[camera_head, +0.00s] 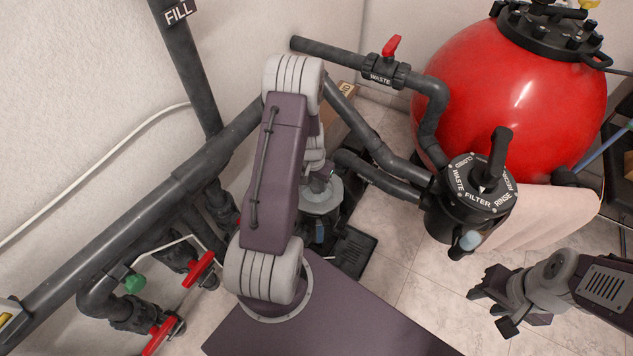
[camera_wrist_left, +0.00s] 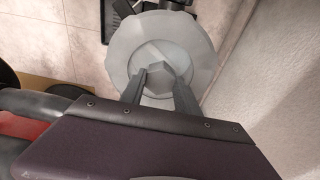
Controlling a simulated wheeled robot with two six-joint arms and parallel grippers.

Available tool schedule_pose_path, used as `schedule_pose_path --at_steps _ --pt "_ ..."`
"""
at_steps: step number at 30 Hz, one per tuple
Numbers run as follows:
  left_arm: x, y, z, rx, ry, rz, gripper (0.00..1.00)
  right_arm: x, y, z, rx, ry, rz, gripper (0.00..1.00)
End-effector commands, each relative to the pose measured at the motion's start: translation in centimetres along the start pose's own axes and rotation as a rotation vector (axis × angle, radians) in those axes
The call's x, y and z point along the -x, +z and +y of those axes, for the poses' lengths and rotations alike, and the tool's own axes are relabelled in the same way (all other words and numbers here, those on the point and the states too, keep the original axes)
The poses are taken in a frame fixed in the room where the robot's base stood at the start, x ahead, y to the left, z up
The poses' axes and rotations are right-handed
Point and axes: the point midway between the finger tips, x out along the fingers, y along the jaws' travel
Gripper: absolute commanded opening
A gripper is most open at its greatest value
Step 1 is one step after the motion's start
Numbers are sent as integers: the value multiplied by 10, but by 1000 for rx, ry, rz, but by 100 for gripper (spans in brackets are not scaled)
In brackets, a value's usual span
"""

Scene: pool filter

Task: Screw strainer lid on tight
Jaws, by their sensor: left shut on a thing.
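The strainer lid (camera_wrist_left: 202,50) is a round, pale translucent grey disc with a raised grip in its middle. My left gripper (camera_wrist_left: 162,80) has one finger on each side of that grip and is shut on it. In the head view the lid (camera_head: 327,205) sits low beside the pipes, on top of the strainer housing, partly hidden by my left arm. Whether the lid sits fully flush cannot be told. My right gripper (camera_head: 492,307) is empty, with its fingers apart, above the tiled floor at the lower right.
A red filter tank (camera_head: 500,100) stands at the back right, with a black multiport valve (camera_head: 470,195) in front. Grey pipes (camera_head: 180,185) run along the left wall with red-handled valves (camera_head: 200,268). A red-handled waste valve (camera_head: 388,68) is at the top. Tiled floor (camera_head: 415,285) is clear at centre right.

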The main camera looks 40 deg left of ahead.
Motion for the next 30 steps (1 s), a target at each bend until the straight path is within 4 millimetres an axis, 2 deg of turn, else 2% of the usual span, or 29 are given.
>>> schedule_pose_path --at_steps 27,30 --pt "-20 2 0 -2 0 1 0 -17 2 0 0 0 0 39" --pt "-29 2 -1 -93 10 5 0 -43 4 1 0 0 0 39"
